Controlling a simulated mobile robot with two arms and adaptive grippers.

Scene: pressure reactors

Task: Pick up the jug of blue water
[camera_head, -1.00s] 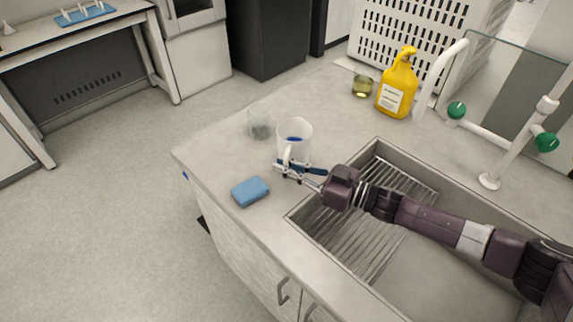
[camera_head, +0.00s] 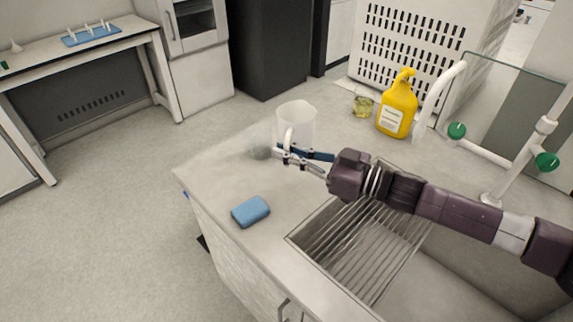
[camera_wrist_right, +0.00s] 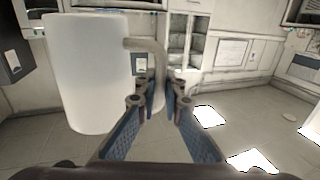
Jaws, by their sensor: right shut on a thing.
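The jug (camera_head: 297,123) is a whitish, cloudy vessel with a handle, held above the counter near its left corner. It looks roughly upright. No blue water shows in it now. My right gripper (camera_head: 286,153) is shut on the jug's handle. In the right wrist view, the jug (camera_wrist_right: 88,75) fills the left side, and the fingers of my right gripper (camera_wrist_right: 158,92) close around the lower part of the handle (camera_wrist_right: 152,48). My left gripper is not in view.
A blue sponge (camera_head: 251,211) lies near the counter's front edge. A clear glass vessel (camera_head: 262,145) stands left of the jug. A beaker of yellowish liquid (camera_head: 363,103) and a yellow bottle (camera_head: 397,107) stand behind. The sink (camera_head: 350,255) lies under my right arm.

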